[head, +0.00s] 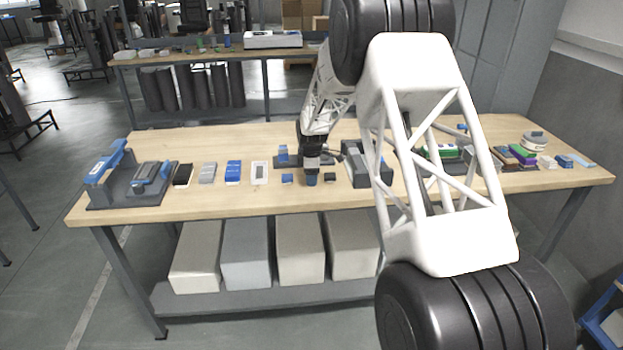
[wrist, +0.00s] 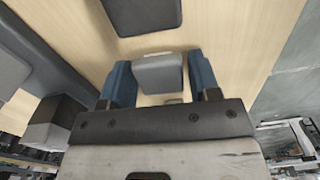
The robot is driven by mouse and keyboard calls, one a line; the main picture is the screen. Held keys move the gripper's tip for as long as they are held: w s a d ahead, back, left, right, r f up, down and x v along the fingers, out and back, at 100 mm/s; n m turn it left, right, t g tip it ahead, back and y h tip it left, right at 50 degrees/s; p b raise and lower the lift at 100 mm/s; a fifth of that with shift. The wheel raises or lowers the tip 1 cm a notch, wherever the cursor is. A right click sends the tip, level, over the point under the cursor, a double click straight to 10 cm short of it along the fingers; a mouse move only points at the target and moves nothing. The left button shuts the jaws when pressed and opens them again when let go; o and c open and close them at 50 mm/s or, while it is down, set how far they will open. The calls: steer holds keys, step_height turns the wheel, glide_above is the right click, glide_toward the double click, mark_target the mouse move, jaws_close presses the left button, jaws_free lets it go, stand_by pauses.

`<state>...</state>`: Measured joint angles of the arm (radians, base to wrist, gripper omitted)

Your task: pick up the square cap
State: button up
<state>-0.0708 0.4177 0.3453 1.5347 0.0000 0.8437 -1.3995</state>
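My gripper (head: 311,180) is low over the middle of the workbench, near its front side. In the wrist view its two blue fingers (wrist: 162,82) stand apart on either side of a small grey block with a squarish top (wrist: 160,72). This block looks like the square cap. Only narrow gaps show beside it, and contact is not clear. In the head view my gripper hides the block.
The wooden workbench (head: 240,205) has bare room along its front edge. A grey fixture (head: 354,165) stands close on the right. A white-and-dark piece (head: 260,172) and a blue block (head: 233,172) lie to the left. A dark rounded piece (wrist: 145,14) shows beyond the fingers in the wrist view.

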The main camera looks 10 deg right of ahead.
steer(key=c, duration=0.6)
steer(key=shift+r, duration=0.15)
steer(key=shift+r, duration=0.5)
steer(key=shift+s+r, duration=0.2)
steer(key=shift+r, duration=0.4)
steer(key=shift+s+r, duration=0.15)
steer(key=shift+r, duration=0.4)
steer(key=s+d+r, duration=0.1)
steer(key=s, duration=1.4)
steer(key=shift+s+r, duration=0.15)
steer(key=shift+r, duration=0.05)
steer(key=w+d+r, duration=0.1)
steer(key=w+r, duration=0.2)
steer(key=w, duration=0.6)
steer(key=w+d+r, duration=0.2)
steer(key=w+r, duration=0.1)
steer(key=w, duration=0.7)
steer(key=w+d+r+n, duration=0.1)
steer(key=w+d+r, duration=0.1)
steer(key=w, duration=0.8)
steer(key=shift+d+r, duration=0.15)
steer(key=shift+r, duration=0.3)
